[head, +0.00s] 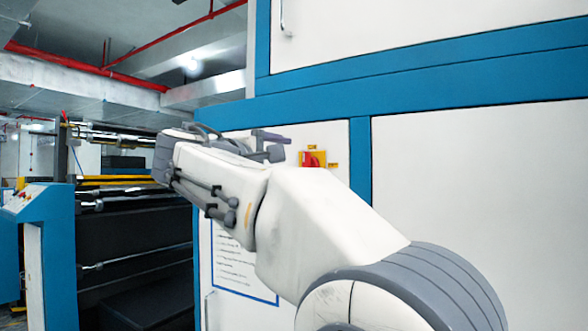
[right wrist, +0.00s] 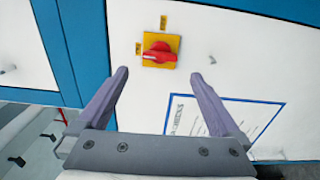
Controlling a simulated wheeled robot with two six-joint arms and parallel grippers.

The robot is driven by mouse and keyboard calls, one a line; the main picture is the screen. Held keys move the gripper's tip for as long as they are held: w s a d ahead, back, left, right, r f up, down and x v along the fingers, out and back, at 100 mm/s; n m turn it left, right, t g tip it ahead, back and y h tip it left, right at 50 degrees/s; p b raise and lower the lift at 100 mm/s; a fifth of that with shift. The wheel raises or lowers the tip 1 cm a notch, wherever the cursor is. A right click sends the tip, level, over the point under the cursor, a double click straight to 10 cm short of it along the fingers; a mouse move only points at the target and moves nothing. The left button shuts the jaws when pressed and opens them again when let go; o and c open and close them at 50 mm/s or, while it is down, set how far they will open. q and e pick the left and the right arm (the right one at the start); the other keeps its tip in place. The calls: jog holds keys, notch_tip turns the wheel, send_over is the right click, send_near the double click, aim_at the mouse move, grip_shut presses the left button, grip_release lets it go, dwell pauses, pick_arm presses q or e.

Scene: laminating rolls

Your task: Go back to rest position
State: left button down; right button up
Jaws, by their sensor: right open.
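My right arm reaches in from the bottom right of the head view, stretched toward the white and blue machine cabinet. My right gripper (head: 274,143) is seen from the side there, left of a red rotary switch (head: 311,159) on a yellow plate. In the right wrist view the gripper (right wrist: 160,76) is open, with nothing between its two grey-purple fingers. The red switch (right wrist: 158,53) shows there beyond the fingertips, apart from them, with its handle lying roughly across the plate. My left gripper is in neither view.
The cabinet (head: 460,170) fills the right side of the head view. A framed sheet of text (right wrist: 225,118) is on its panel below the switch. A roller machine (head: 135,235) with a blue control stand (head: 50,215) is at the left. Red pipes run overhead.

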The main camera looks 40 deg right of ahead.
jog(key=shift+v, duration=1.05)
jog(key=a+f+n+y, duration=0.2)
jog(key=a+f+y, duration=0.4)
jog(key=f, duration=0.7)
jog(key=a+f+n+y, duration=0.35)
jog(key=a+f, duration=0.45)
jog(key=f, duration=0.5)
jog(key=s+a+f+g+y, duration=0.1)
jog(key=s+a+f+y, duration=0.1)
jog(key=s+a+f, duration=0.35)
jog(key=s+a+f+g+y, duration=0.2)
jog(key=s+a+f+y, duration=0.1)
jog(key=f, duration=0.5)
jog(key=s+a+f+m+g+y, duration=0.1)
jog(key=s+a+f, duration=0.15)
jog(key=s, duration=0.25)
jog(key=s+a+f+m+g+y+p, duration=0.1)
jog(key=s+f+g, duration=0.15)
jog(key=s, duration=0.25)
jog(key=s+a+f+m+y, duration=0.1)
jog(key=s+a+f, duration=0.1)
jog(key=s+f, duration=0.3)
notch_tip(320, 180, up, 16)
jog(key=p, duration=1.4)
jog(key=shift+p, duration=0.35)
